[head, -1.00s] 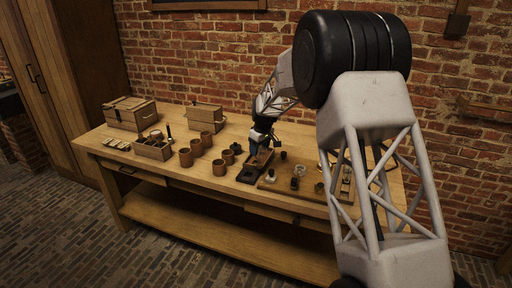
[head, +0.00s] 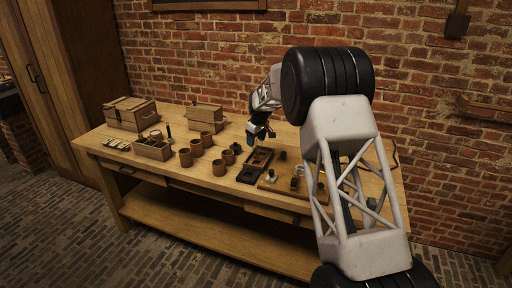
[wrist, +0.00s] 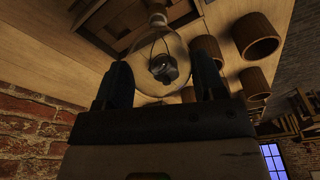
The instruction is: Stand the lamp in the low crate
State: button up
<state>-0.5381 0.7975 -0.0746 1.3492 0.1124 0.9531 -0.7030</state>
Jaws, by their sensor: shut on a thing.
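My gripper (head: 259,134) is in the air above the table, behind and over a shallow open wooden box (head: 268,151), which looks like the low crate. In the wrist view my gripper (wrist: 162,78) is shut on the lamp (wrist: 172,50), a clear round glass bulb with a dark piece inside. Its narrow neck points away from the palm. In the head view the lamp is too small to make out. A wooden box with divisions (wrist: 122,28) lies beyond the lamp in the wrist view.
A dark tray (head: 246,176) lies in front. A board with small jars (head: 283,186) is to the right. A divided crate (head: 153,150) and lidded boxes stand farther left.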

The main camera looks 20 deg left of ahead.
aim_at(256, 146)
jog(key=shift+f, duration=0.15)
jog(key=shift+f, duration=1.65)
jog(key=shift+f, duration=0.15)
jog(key=o, duration=1)
jog(key=r, duration=0.4)
jog(key=d+r, duration=0.1)
jog(key=r, duration=0.7)
jog(key=shift+s+d+r, duration=0.1)
jog(key=shift+s+d, duration=0.25)
jog(key=shift+d, duration=0.1)
